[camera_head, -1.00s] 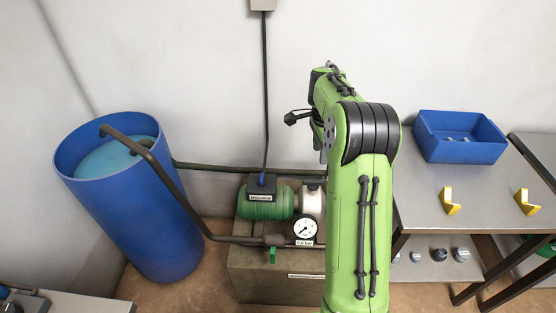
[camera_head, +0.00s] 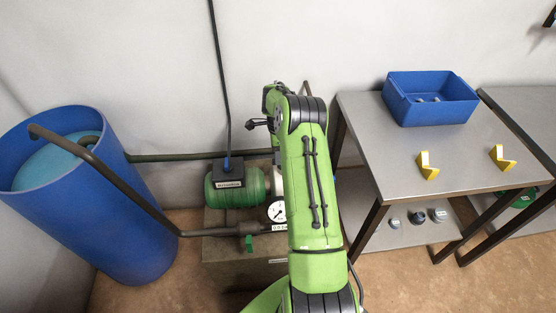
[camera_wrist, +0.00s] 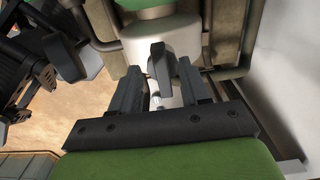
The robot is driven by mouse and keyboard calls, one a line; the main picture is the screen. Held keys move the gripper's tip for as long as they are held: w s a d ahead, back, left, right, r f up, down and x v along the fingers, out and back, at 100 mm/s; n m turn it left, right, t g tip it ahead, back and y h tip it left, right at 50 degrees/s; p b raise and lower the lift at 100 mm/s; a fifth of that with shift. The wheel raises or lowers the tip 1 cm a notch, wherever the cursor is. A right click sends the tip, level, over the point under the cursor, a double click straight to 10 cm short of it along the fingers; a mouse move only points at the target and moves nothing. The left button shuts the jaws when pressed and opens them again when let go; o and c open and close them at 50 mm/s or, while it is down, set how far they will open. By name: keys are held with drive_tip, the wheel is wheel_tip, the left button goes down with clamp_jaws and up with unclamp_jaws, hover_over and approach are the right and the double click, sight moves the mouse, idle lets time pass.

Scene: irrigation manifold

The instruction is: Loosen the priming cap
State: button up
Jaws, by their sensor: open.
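In the wrist view my gripper (camera_wrist: 158,78) is open, its two dark fingers pointing at the pump's white housing (camera_wrist: 170,38). A dark grey upright piece (camera_wrist: 161,62), which may be the priming cap or its grip, stands between the fingertips. Gaps show on both sides of it, and I cannot tell whether either finger touches it. In the head view the green pump motor (camera_head: 236,188) sits left of my arm, with a sliver of the white housing beside it. My arm hides the gripper and the cap there.
A pressure gauge (camera_head: 277,212) and a pipe with a green valve handle (camera_head: 249,245) sit in front of the pump. A blue barrel (camera_head: 95,220) stands left. A grey table (camera_head: 370,150) with a blue bin (camera_head: 430,112) and yellow brackets (camera_head: 427,165) stands right.

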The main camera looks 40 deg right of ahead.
wheel_tip(320, 180, down, 3)
drive_tip(key=shift+r, duration=0.2)
clamp_jaws()
